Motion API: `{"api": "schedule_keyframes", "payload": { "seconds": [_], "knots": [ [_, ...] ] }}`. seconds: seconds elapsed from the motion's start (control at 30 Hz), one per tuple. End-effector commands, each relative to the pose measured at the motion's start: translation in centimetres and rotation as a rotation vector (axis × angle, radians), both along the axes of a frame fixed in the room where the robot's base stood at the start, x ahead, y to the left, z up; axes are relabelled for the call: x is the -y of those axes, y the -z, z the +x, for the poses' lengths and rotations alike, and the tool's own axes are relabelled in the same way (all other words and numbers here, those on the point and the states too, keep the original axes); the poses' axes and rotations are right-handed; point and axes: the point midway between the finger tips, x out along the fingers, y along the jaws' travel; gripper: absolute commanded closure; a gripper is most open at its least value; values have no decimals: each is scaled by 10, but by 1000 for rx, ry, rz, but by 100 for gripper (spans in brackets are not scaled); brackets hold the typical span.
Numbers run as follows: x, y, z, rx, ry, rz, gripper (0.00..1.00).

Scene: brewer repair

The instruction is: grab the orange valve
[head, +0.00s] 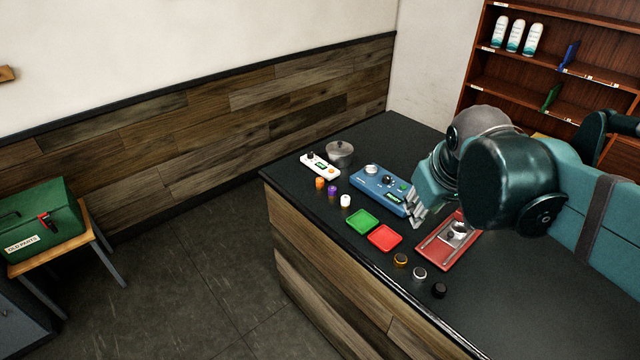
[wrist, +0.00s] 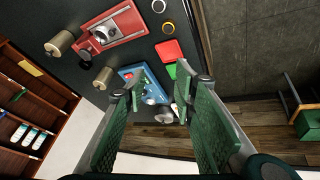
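A small orange cylinder (head: 319,183), which looks like the orange valve, stands on the dark counter near its left edge. A purple cylinder (head: 333,191) and a white cylinder (head: 346,201) stand in a row with it. My gripper (head: 417,212) is over the counter, to the right of the orange valve and well apart from it, by the blue device (head: 378,187). In the wrist view my gripper (wrist: 161,88) has its green fingers spread, with nothing held between them. I cannot make out the orange valve there; the right finger may hide it.
A white device (head: 320,166) and a metal pot (head: 340,152) stand behind the valve. Green (head: 362,222) and red (head: 384,238) trays and a red device (head: 437,248) lie nearer. A gold-orange ring-topped piece (head: 400,260) stands at the front edge. The right counter is clear.

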Motion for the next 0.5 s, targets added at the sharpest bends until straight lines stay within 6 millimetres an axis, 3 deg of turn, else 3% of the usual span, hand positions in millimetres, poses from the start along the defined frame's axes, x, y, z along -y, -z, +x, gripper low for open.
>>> {"api": "schedule_keyframes", "payload": {
  "seconds": [0.5],
  "knots": [
    [-29,-20,85,-99,-201,-130,73]
  ]
}}
